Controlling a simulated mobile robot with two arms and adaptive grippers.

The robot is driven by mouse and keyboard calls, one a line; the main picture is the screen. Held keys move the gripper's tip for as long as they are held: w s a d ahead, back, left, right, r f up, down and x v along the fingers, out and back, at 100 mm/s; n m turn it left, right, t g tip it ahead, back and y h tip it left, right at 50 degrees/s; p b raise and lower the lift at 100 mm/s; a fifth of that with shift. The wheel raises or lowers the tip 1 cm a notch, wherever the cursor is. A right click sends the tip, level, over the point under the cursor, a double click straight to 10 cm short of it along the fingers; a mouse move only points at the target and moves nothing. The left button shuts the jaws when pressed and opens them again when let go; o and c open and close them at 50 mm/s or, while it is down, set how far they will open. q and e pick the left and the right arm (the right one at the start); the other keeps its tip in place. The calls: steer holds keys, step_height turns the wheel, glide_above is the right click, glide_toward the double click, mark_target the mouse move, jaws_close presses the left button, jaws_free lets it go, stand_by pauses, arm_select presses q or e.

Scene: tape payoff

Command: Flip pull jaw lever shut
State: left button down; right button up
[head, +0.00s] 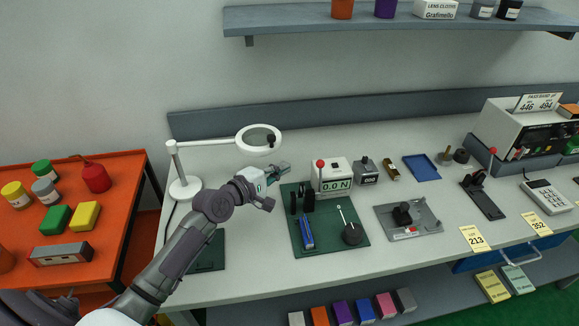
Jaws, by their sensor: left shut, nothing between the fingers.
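A white box gauge (334,174) reading 0.0 N stands at the back of a green mat (325,244). A red ball knob (320,163) stands upright at its left front; I take it for the jaw lever, though its pivot is too small to make out. Black upright jaw blocks (307,201) stand in front of the gauge. My left gripper (282,171) is shut and empty, left of the gauge and above the bench, apart from the red knob. My right gripper is not in view.
A blue tool (307,232), a thin silver rod and a black round piece (352,234) lie on the mat. A lamp with a ring head (258,139) stands behind my arm. A grey plate fixture (409,217) lies to the right. An orange table (112,215) is at the left.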

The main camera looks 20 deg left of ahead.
arm_select(q)
steer(key=w+d+p, duration=0.3)
steer(key=w+d, duration=0.2)
steer(key=shift+w+d+f+p, duration=0.15)
steer(key=shift+w+d+p, duration=0.1)
steer(key=shift+d+p, duration=0.15)
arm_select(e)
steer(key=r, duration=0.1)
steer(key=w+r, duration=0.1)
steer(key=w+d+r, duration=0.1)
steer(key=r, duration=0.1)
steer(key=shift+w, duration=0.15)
